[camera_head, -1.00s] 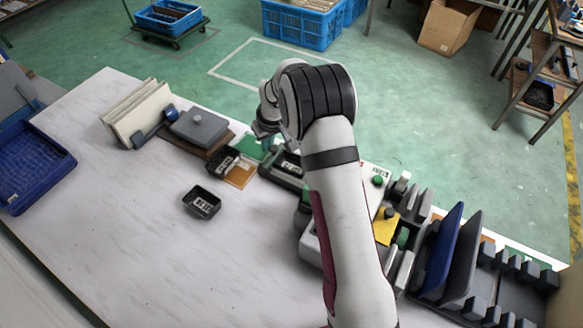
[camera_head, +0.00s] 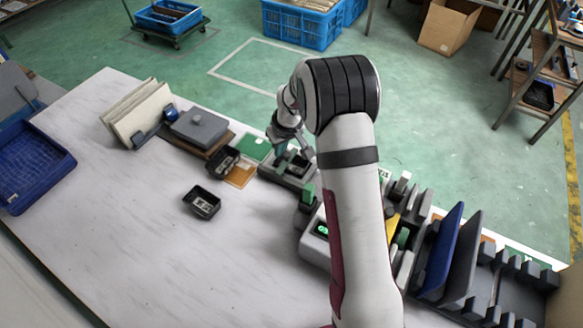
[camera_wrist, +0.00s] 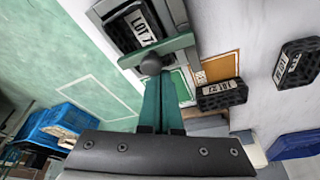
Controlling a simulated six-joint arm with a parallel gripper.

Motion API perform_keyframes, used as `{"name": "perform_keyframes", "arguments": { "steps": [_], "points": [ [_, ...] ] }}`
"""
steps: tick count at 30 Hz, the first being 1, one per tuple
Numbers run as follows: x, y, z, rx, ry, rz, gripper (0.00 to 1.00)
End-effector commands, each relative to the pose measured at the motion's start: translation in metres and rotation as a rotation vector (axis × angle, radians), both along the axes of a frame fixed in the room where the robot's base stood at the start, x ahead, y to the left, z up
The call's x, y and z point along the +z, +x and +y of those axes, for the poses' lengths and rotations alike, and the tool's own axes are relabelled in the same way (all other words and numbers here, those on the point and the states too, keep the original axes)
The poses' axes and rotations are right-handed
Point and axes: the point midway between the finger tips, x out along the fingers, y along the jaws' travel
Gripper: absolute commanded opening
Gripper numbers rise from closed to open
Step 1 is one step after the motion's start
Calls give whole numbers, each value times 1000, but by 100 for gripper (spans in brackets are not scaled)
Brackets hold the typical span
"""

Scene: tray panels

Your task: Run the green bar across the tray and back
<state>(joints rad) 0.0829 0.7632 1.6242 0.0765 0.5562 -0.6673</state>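The green bar (camera_wrist: 178,44) lies across a grey tray (camera_wrist: 180,14) in the wrist view, with a dark round knob (camera_wrist: 151,64) on its near side. Inside the tray is a black bin (camera_wrist: 122,33) with a white label starting "LOT 7". My gripper (camera_wrist: 160,80) has green fingers pointing at the knob, their tips at or just short of it. I cannot tell whether they grip it. In the head view my gripper (camera_head: 291,155) is low over the tray (camera_head: 268,172), and my arm hides much of this area.
Two small black labelled bins, one (camera_head: 202,202) out on the white table and one (camera_head: 223,160) near an orange panel (camera_head: 241,175), stand left of the tray. A grey lidded box (camera_head: 198,126) is farther left. Upright blue and grey panels (camera_head: 441,252) crowd the right. The table's front left is clear.

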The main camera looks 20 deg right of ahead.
Motion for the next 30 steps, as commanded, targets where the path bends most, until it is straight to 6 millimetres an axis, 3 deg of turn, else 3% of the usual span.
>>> {"name": "perform_keyframes", "arguments": {
  "steps": [30],
  "points": [
    [0, -29, -29, -1, 0, 1, 0]
  ]
}}
